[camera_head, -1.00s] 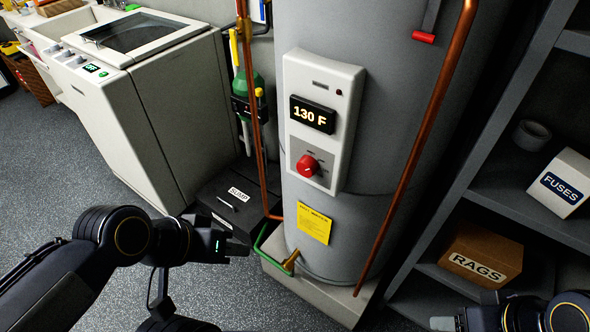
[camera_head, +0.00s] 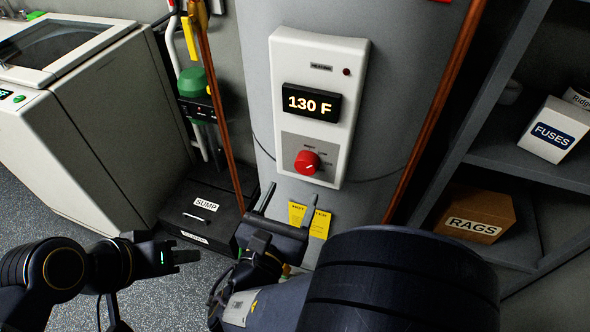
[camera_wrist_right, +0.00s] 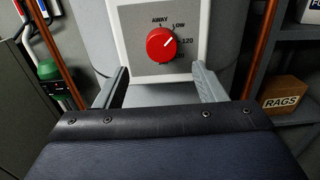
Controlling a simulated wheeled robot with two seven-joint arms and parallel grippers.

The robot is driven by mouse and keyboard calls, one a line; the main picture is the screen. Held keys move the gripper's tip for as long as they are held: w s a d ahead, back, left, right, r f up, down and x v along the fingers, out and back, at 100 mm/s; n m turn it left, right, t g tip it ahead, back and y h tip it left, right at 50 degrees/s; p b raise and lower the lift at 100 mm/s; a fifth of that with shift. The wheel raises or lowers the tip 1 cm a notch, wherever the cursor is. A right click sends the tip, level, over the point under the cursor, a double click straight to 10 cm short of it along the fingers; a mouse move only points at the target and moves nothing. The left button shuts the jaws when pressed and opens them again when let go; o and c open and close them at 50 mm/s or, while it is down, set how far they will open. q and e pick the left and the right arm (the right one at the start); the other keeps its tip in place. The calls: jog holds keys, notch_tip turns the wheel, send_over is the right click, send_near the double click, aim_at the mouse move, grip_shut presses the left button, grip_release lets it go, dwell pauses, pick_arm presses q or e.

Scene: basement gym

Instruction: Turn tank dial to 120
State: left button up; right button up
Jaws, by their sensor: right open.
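The grey water tank (camera_head: 390,120) carries a white control panel (camera_head: 352,85) with a display (camera_head: 312,103) reading 130 F. Below the display is a round red dial (camera_head: 307,163), also seen in the right wrist view (camera_wrist_right: 161,45).
Copper pipes (camera_head: 222,110) (camera_head: 437,110) run on both sides of the panel. A black SUMP box (camera_head: 180,215) sits on the floor at left, beside a white washer (camera_head: 110,130). A shelf (camera_head: 515,165) at right holds FUSES (camera_head: 553,130) and RAGS (camera_head: 474,212) boxes.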

aim_at(304, 170)
jog(key=x, duration=0.7)
jog(key=shift+w+d+f, duration=0.1)
jog(key=shift+c, duration=0.3)
jog(key=c, duration=0.9)
